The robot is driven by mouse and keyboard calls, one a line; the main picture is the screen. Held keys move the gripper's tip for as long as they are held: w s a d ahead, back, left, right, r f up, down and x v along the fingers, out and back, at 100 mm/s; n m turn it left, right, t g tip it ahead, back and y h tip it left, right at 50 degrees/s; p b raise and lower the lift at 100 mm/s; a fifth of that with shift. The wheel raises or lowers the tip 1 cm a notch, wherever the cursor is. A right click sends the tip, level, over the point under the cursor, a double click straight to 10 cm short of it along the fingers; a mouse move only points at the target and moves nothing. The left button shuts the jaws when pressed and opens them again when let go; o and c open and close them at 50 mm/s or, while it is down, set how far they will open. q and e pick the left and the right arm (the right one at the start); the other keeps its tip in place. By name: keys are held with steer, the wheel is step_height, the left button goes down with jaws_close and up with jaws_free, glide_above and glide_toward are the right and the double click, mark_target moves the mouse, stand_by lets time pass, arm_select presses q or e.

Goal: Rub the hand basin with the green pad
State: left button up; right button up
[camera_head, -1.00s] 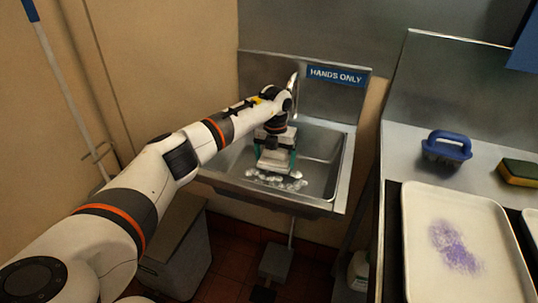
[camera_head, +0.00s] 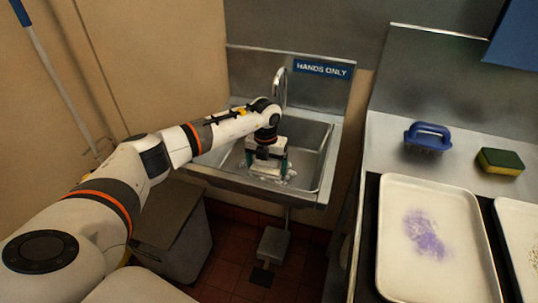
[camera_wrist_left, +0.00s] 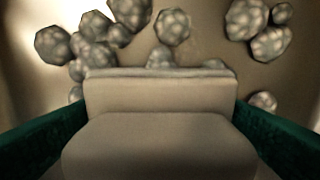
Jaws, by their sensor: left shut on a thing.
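The hand basin (camera_head: 313,165) is a steel wall sink with a curved tap (camera_head: 281,86) and a "HANDS ONLY" sign behind it. My left gripper (camera_head: 267,170) points down inside it, close to the bottom. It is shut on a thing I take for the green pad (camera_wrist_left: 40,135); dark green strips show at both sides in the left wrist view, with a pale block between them. The pad's underside is hidden, so I cannot tell whether it touches the basin. Grey-white suds (camera_wrist_left: 172,27) lie around the gripper. My right gripper is out of view.
On the steel counter at the right are a blue-handled brush (camera_head: 428,138), a green and yellow sponge (camera_head: 500,161) and a pale tray (camera_head: 385,279) with a purple stain. A grey bin (camera_head: 172,243) and a foot pedal (camera_head: 273,243) are below the basin.

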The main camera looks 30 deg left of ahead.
mark_target(260, 176)
arm_select(q)
steer(key=shift+s+d+f+p, duration=0.15)
steer(key=shift+s+p, duration=0.25)
steer(key=shift+s, duration=0.3)
steer(key=shift+s+f+p, duration=0.15)
steer(key=shift+s+p, duration=0.25)
steer(key=shift+s, duration=0.25)
steer(key=shift+s+d+r+p, duration=0.1)
steer(key=shift+s+d+p, duration=0.05)
steer(key=shift+s+p, duration=0.5)
steer(key=shift+s+d+r+p, duration=0.1)
steer(key=shift+s+p, duration=0.4)
steer(key=shift+p, duration=0.1)
steer(key=shift+s+d+p, duration=0.15)
steer(key=shift+s+p, duration=0.3)
steer(key=shift+s, duration=0.2)
steer(key=shift+s+f, duration=0.15)
steer(key=shift+d, duration=0.1)
steer(key=shift+w+r+p, duration=0.15)
steer(key=shift+r+p, duration=1.05)
steer(key=shift+r, duration=0.4)
steer(key=shift+w+r+p, duration=0.15)
steer(key=shift+r+p, duration=1)
steer(key=shift+r, duration=0.45)
steer(key=shift+r+p, duration=1.1)
steer(key=shift+r, duration=0.4)
